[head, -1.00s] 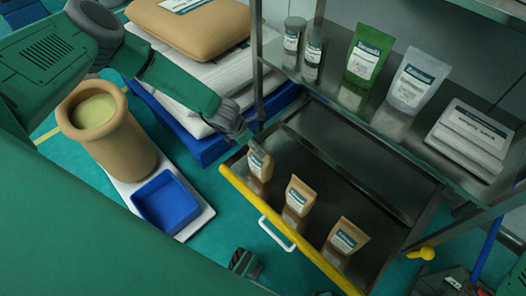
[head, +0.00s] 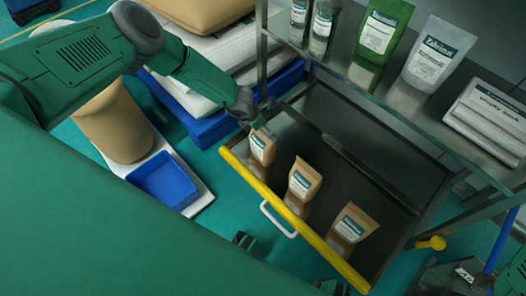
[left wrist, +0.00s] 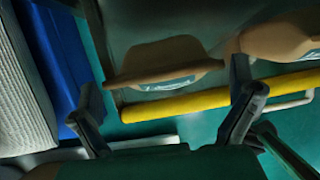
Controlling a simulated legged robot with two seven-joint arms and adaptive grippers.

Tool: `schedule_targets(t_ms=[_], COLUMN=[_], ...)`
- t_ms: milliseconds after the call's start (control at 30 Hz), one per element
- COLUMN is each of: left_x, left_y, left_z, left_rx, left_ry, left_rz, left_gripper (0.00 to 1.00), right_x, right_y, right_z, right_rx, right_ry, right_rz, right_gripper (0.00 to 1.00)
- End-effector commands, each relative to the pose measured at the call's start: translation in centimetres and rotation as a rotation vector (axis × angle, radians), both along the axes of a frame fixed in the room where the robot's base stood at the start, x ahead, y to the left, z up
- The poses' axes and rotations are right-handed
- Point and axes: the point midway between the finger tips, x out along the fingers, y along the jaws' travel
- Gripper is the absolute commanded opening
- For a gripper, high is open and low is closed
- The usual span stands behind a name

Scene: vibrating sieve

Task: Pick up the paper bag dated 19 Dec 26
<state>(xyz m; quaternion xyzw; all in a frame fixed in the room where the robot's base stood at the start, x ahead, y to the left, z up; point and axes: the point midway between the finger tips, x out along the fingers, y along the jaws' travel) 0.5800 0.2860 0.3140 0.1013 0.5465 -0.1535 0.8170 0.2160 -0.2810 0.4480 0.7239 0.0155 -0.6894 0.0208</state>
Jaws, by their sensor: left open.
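Three brown paper bags with white and teal labels stand in a row in the open drawer (head: 330,185): a left bag (head: 262,148), a middle bag (head: 302,183) and a right bag (head: 350,228). The label dates are too small to read. My left gripper (head: 252,112) is just behind and above the left bag. A second bag (left wrist: 280,38) shows past the right finger.
The drawer has a yellow front edge (head: 300,225) and white handle (head: 277,218). A shelf above holds jars, a green pouch (head: 382,30), a white pouch (head: 438,52) and stacked sacks (head: 488,115). A blue bin (head: 165,185) and tan container (head: 115,125) stand at left.

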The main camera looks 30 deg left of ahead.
Motion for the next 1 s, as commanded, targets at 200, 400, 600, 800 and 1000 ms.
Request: schedule_targets(t_ms=[200,400,600,800,1000], left_x=[0.64,0.68,0.66,0.76,0.79], left_y=[-0.29,-0.29,-0.25,-0.24,-0.21], left_z=[-1.82,-1.69,-1.71,-1.63,-0.92], left_rx=[0.0,0.0,0.0,0.0,0.0], left_ry=[0.0,0.0,0.0,-0.002,-0.002], left_rz=[0.0,-0.001,-0.001,-0.001,0.0], left_gripper=[1.0,1.0,0.47,0.43,0.43], right_x=[-0.01,0.0,0.0,0.0,0.0], right_y=[0.0,0.01,0.01,0.01,0.0], right_z=[-1.66,-1.52,-1.52,-1.52,-1.09], right_rx=[0.0,0.0,0.0,0.0,0.0], right_ry=[0.0,0.0,0.0,0.0,0.0], right_rz=[0.0,0.0,0.0,0.0,0.0], right_gripper=[0.4,0.4,0.4,0.4,0.4])
